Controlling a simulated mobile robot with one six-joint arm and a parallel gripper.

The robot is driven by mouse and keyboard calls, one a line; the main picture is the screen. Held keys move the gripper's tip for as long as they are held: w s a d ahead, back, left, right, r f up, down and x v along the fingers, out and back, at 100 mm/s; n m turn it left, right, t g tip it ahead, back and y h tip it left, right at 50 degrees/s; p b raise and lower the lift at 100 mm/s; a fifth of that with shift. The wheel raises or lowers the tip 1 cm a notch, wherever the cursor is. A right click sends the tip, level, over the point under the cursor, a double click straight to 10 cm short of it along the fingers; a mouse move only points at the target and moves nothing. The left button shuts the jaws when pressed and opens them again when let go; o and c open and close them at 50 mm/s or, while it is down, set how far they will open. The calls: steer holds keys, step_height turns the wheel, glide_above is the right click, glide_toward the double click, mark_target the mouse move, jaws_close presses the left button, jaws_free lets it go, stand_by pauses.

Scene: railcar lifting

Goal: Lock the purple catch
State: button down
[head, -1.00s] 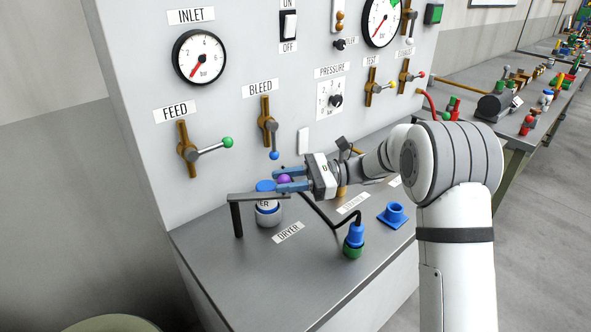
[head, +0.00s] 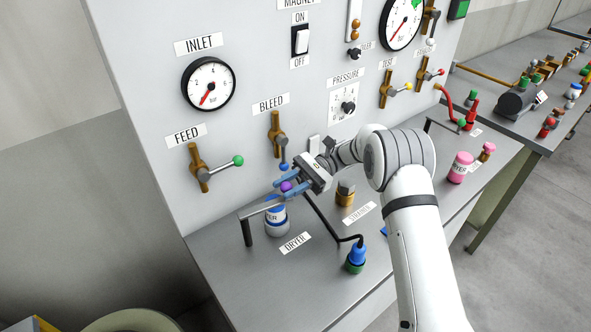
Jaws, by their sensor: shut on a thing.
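The purple catch shows as a purple ball knob (head: 286,187) above the right end of a flat grey bar (head: 258,207). The bar reaches from a dark post over the top of the blue-and-white dryer canister (head: 277,220). My gripper (head: 281,190) has its blue fingers on either side of the purple knob and is shut on it. The fingers partly hide the knob and the bar's right end. Whether the catch is locked cannot be told.
The panel carries the feed valve (head: 199,170) with a green knob and the bleed valve (head: 277,138) with a blue knob just above my gripper. A black hose with a blue connector (head: 357,255) is to the right. The bench front is clear.

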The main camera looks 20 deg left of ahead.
steer(key=shift+a+r+n+h+p, duration=0.1)
steer(key=shift+a+n+h+p, duration=0.25)
steer(key=shift+p, duration=0.55)
steer(key=shift+w+g, duration=0.1)
steer(key=shift+g, duration=0.2)
steer(key=c, duration=1.3)
jaws_free()
steer(key=shift+a, duration=0.15)
steer(key=shift+o, duration=0.9)
